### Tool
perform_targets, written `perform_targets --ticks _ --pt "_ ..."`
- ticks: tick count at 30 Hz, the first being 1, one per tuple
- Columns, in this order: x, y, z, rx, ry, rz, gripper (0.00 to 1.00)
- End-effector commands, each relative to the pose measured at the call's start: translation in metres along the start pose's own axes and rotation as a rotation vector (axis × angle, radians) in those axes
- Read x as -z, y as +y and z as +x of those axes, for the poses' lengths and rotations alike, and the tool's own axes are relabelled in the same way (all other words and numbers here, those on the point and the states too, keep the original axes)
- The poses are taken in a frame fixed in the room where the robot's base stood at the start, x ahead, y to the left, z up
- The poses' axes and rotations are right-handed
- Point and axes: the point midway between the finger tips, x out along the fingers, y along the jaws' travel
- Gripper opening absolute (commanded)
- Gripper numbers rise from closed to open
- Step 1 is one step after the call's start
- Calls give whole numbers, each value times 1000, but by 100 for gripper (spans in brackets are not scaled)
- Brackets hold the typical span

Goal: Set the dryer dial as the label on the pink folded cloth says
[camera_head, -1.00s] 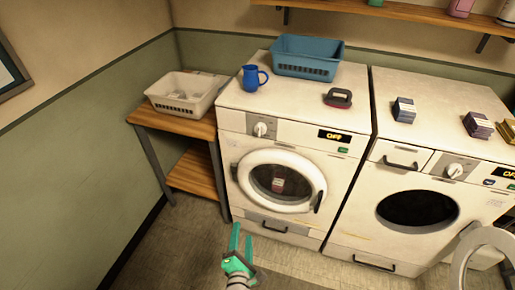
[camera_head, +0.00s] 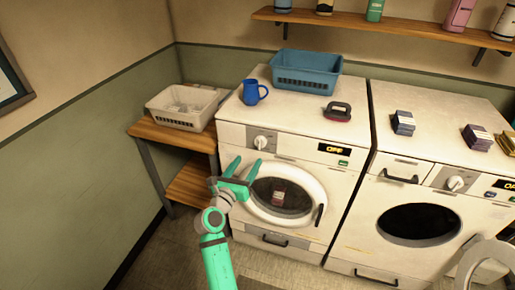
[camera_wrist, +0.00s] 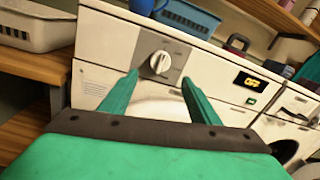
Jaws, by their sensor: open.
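The left machine (camera_head: 285,138) has a white dial (camera_head: 261,142) on a grey panel; the dial also shows in the wrist view (camera_wrist: 160,62). Its display (camera_head: 334,149) reads OFF. My gripper (camera_head: 244,168) is open and empty in front of the machine, below the dial. In the wrist view the dial appears between and just beyond the fingertips, apart from them. A small reddish thing with a pale patch (camera_head: 277,196) shows behind the round door window; I cannot tell whether it is the pink cloth, and no label text is readable.
The right machine (camera_head: 430,165) has its own dial (camera_head: 456,183) and an open door (camera_head: 486,262). Folded cloths (camera_head: 403,122) lie on it. A blue mug (camera_head: 254,92), blue basket (camera_head: 306,72) and black-and-red object (camera_head: 338,112) stand on the left machine. A white basket (camera_head: 182,107) is on the wooden table.

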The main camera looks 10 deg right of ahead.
Motion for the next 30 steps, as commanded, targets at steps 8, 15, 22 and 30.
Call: perform_targets --ticks 8,15,22,30 --pt "0 -1 46 1 2 3 56" --pt "0 0 83 -1 1 4 56" --pt "1 0 99 0 1 4 56" --pt "1 0 100 -1 1 4 56"
